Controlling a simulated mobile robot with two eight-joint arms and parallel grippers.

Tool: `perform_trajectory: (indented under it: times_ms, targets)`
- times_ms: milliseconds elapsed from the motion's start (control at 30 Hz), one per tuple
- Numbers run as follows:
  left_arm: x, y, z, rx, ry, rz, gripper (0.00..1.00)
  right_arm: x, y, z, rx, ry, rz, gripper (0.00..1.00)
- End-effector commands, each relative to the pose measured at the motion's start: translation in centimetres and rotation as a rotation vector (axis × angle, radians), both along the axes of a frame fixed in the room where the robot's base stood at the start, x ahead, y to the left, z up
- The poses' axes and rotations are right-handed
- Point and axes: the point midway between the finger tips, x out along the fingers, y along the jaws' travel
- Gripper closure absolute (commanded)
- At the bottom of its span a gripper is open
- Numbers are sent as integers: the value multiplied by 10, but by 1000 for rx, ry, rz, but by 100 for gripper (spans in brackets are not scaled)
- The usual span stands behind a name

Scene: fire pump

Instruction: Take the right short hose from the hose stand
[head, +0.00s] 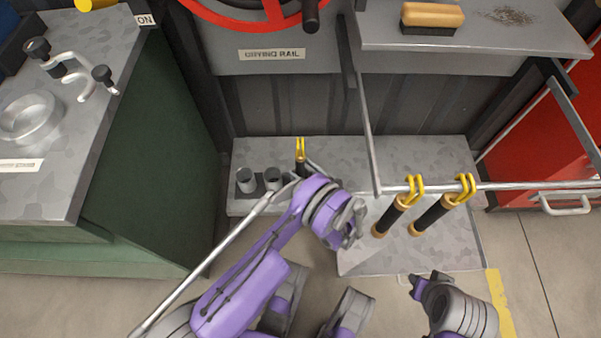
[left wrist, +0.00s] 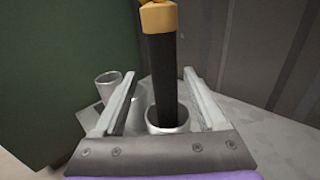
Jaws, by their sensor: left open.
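A short black hose (head: 300,164) with a yellow forked top stands upright in a cup of the hose stand (head: 236,207), at its right end. In the left wrist view the hose (left wrist: 163,75) has an orange band and stands in a metal cup (left wrist: 166,122). My left gripper (head: 304,173) is at this hose, its fingertips largely hidden by my wrist in the head view. In the left wrist view the gripper (left wrist: 160,82) is open, one finger on each side of the hose. My right arm's end (head: 430,287) is low at the right; its jaws are unclear.
Two cups (head: 246,180) on the stand look empty. Two black hoses (head: 393,215) (head: 434,214) hang by yellow hooks on a metal rail (head: 520,186) at the right. A green cabinet (head: 160,140) stands left. A brush (head: 432,17) lies on the upper shelf (head: 480,38).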

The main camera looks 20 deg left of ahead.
Motion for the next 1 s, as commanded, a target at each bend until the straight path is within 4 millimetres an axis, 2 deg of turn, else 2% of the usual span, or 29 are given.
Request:
perform_trajectory:
  times_ms: [333, 600, 1000]
  targets:
    - [19, 41, -2, 0, 0, 3, 26, 2, 0, -11, 0, -1, 0, 73]
    - [21, 45, -2, -1, 0, -1, 26, 2, 0, -11, 0, -1, 0, 73]
    - [21, 45, -2, 0, 0, 0, 98, 2, 0, -11, 0, -1, 0, 73]
